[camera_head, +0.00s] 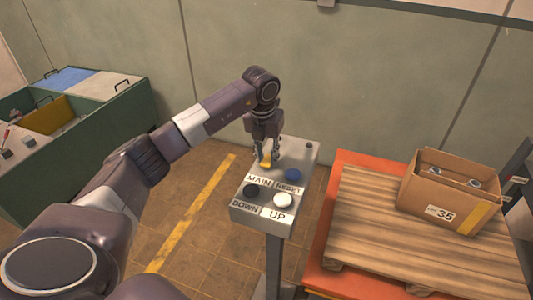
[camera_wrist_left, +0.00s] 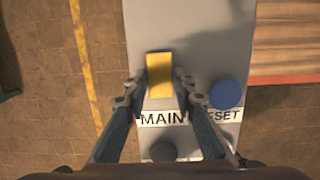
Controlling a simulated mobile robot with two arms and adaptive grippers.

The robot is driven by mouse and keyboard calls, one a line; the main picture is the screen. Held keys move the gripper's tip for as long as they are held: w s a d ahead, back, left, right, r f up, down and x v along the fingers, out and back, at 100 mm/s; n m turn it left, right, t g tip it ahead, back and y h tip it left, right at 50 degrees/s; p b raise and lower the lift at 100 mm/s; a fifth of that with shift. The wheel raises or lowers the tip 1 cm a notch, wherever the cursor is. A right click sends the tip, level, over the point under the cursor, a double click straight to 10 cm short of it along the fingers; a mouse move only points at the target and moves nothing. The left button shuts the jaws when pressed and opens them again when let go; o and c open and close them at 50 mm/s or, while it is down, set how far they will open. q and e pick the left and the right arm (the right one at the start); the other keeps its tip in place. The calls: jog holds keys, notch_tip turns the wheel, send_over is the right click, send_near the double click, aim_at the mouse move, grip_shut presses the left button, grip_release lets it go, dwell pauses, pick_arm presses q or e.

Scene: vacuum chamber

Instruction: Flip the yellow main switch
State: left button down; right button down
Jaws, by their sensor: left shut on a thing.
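The yellow main switch (camera_head: 265,161) sits on the sloped top of a grey control panel (camera_head: 305,153), above the label MAIN. It also shows in the left wrist view (camera_wrist_left: 160,75) as a yellow block. My left gripper (camera_head: 267,158) points down onto the switch, with one finger on each side of it. In the left wrist view the fingertips (camera_wrist_left: 160,88) flank the lower part of the switch. The gripper is shut on the switch. My right gripper is not in view.
A blue RESET button (camera_head: 293,175) is close to the right of the switch. A black DOWN button (camera_head: 250,190) and a white UP button (camera_head: 283,200) lie nearer. A pallet (camera_head: 380,235) with a cardboard box (camera_head: 448,190) stands right. A green bin unit (camera_head: 110,110) stands left.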

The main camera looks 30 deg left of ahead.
aim_at(267, 159)
pick_arm(q)
jog(key=shift+w+r+g+p, duration=0.1)
jog(key=shift+w+g+p, duration=0.1)
jog(key=shift+g, duration=0.3)
jog(key=shift+w+g+p, duration=0.1)
jog(key=shift+g+p, duration=0.1)
jog(key=shift+g, duration=0.3)
jog(key=shift+a, duration=0.1)
jog(key=c, duration=1.6)
grip_release()
jog(key=shift+r, duration=0.35)
notch_tip(267, 159, up, 11)
jog(key=shift+r, duration=0.15)
